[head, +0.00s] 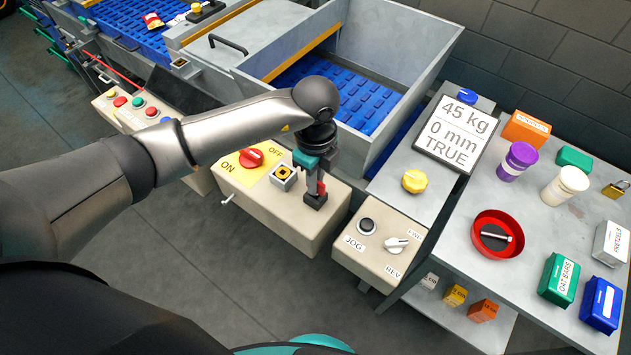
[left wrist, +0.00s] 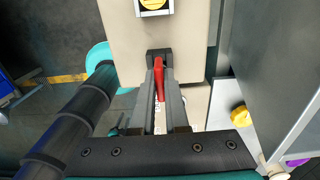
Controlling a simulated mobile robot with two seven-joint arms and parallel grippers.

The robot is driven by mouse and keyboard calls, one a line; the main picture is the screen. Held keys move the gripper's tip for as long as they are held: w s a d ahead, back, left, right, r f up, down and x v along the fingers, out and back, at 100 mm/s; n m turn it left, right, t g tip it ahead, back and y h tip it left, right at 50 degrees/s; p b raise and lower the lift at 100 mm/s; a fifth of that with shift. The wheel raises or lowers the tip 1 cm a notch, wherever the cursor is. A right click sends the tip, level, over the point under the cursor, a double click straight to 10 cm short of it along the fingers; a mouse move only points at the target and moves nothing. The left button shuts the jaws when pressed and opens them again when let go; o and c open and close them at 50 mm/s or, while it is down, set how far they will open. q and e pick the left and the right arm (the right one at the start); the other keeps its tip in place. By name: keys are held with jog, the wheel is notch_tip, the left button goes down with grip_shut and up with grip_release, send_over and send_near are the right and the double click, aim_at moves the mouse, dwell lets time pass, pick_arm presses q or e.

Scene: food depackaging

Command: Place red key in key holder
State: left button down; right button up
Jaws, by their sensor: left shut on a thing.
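My left gripper (head: 315,188) points down over the beige control box with the ON/OFF switch. It is shut on the red key (left wrist: 159,76), which shows upright between the fingers in the left wrist view; a red sliver of it (head: 321,186) shows in the head view. The fingertips are at a small black block (head: 315,202) on the box's right end, which looks like the key holder; it also shows in the left wrist view (left wrist: 152,54). I cannot tell how deep the key sits in it. My right gripper is not in view.
The control box (head: 290,222) carries a red rotary switch (head: 251,158) and a yellow-black button (head: 284,177) just left of the gripper. A JOG/FWD/REV box (head: 372,262) stands to the right. A blue conveyor bin (head: 385,45) is behind. A table (head: 455,235) with packages is at right.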

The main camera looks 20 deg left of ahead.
pick_arm(q)
jog(key=shift+f, duration=0.5)
jog(key=shift+f, duration=0.1)
jog(key=c, duration=1.4)
grip_release()
jog(key=shift+f, duration=0.1)
jog(key=o, duration=0.5)
jog(key=shift+r, duration=0.25)
notch_tip(320, 180, up, 12)
